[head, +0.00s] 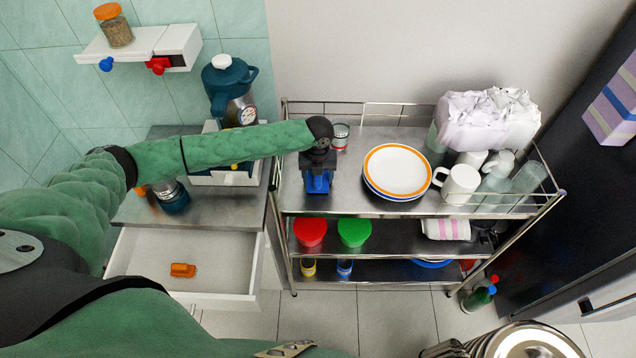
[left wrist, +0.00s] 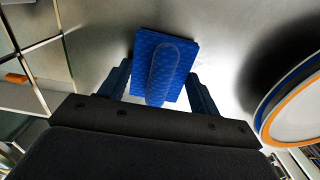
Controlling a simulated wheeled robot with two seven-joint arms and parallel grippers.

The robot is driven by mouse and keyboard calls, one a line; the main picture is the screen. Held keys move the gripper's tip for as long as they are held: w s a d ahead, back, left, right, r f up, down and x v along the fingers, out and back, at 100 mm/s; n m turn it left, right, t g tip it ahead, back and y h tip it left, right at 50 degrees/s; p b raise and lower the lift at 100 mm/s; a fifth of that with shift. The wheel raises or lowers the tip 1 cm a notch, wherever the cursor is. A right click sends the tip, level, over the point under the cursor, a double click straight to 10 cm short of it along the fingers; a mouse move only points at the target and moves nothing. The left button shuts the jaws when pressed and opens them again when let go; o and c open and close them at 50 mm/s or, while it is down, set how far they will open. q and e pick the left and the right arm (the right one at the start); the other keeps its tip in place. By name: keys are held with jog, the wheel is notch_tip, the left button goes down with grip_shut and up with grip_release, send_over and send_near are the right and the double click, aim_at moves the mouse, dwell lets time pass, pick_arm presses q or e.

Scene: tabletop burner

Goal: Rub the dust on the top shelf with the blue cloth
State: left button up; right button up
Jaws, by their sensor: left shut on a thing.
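My left gripper (head: 318,186) reaches over the left part of the metal cart's top shelf (head: 345,178). The pad shows between the two blue fingers in the left wrist view, against the grey shelf surface. In the head view the cloth is hard to tell apart from the blue fingers. I cannot tell whether it touches the shelf. I cannot make out dust on the shelf with certainty.
A white mug (head: 460,184), glasses and a crumpled bag (head: 490,118) fill the right side. A low rail edges the shelf. An open drawer (head: 150,262) is at left.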

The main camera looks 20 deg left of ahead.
pick_arm(q)
jog(key=shift+c, duration=1)
jog(key=shift+r, duration=2.75)
jog(key=shift+r, duration=0.55)
jog(key=shift+w+d+f, duration=0.1)
jog(key=shift+w+d, duration=0.75)
jog(key=shift+w, duration=0.1)
jog(key=shift+f, duration=0.15)
